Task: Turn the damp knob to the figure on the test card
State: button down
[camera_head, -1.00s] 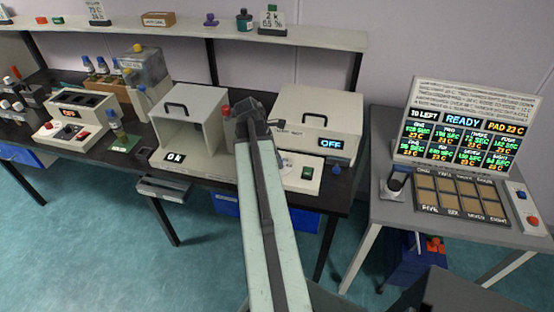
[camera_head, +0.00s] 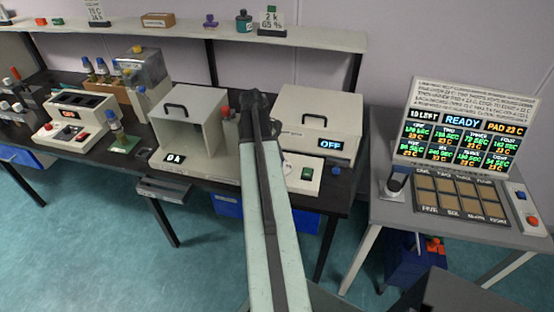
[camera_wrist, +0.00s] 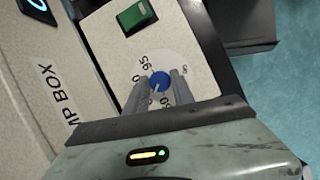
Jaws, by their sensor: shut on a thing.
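The damp knob (camera_wrist: 160,81) is a small blue knob with a white mark, on a pale round dial printed with figures, in the wrist view. My gripper (camera_wrist: 161,77) is shut on it, one grey finger on either side. The white mark points to the lower left of that view; fingers hide part of the dial, and I cannot tell which figure it meets. The damp box (camera_head: 318,112) is cream, with a display reading OFF. A card (camera_head: 269,18) on the shelf appears to read 2 k, 65 %. In the head view my arm hides the knob.
A green switch (camera_wrist: 136,17) sits beside the dial. An open-fronted cream box (camera_head: 188,112) stands left of my arm. A red-topped item (camera_head: 226,112) is close to my wrist. A grey table (camera_head: 390,212) with a pad tray and READY screen stands to the right.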

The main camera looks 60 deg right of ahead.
jog(key=shift+d+m+y, duration=0.1)
jog(key=shift+m+y, duration=0.3)
jog(key=shift+m, duration=0.7)
jog(key=c, duration=1.1)
grip_release()
jog(key=p+v, duration=0.7)
jog(key=shift+w+r, duration=0.15)
jog(key=shift+r, duration=0.25)
